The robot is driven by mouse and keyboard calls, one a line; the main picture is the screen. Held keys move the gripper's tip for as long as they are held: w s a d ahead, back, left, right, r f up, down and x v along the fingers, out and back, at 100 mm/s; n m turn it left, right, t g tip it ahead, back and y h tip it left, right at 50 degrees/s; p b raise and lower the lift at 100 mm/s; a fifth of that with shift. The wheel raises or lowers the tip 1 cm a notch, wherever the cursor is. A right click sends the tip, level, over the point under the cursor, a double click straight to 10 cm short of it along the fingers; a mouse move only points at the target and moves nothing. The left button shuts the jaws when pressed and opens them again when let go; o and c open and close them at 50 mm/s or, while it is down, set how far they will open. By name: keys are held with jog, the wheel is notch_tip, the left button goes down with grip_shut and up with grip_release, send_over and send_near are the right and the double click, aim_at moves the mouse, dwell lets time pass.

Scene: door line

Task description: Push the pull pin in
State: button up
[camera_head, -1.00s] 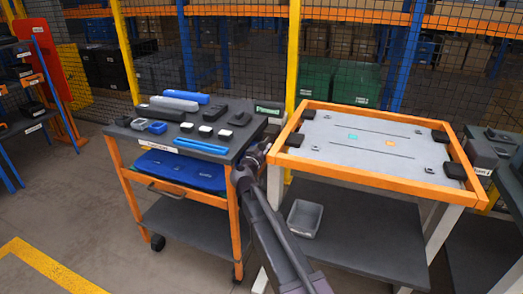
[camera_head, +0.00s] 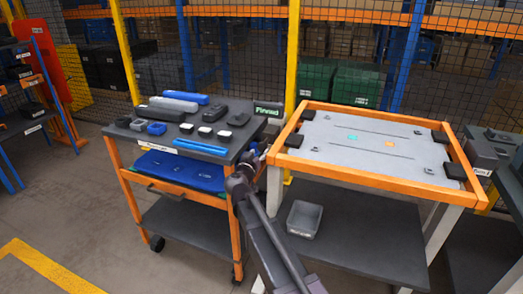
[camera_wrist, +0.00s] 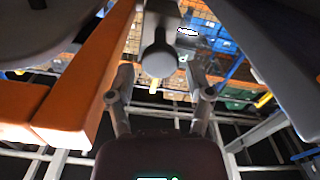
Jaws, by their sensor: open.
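In the wrist view a grey rod-like part with a rounded knob end (camera_wrist: 159,58) stands between the fingers of my gripper (camera_wrist: 160,88). It looks like the pull pin, but I cannot tell for sure. The fingers are apart on either side of it, with no visible grip. In the head view my gripper (camera_head: 256,160) is in the gap between the cart and the orange-framed table. The pin is too small or hidden to make out there.
The cart (camera_head: 235,205) with parts on top stands close on the left. The orange-framed table (camera_head: 340,175) is close on the right. Its lower shelf holds a grey bin (camera_head: 304,219). An orange bar (camera_wrist: 95,75) runs close left of my gripper.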

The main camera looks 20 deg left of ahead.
jog(key=s, duration=0.8)
jog(key=shift+s+a, duration=0.2)
jog(key=shift+s, duration=0.05)
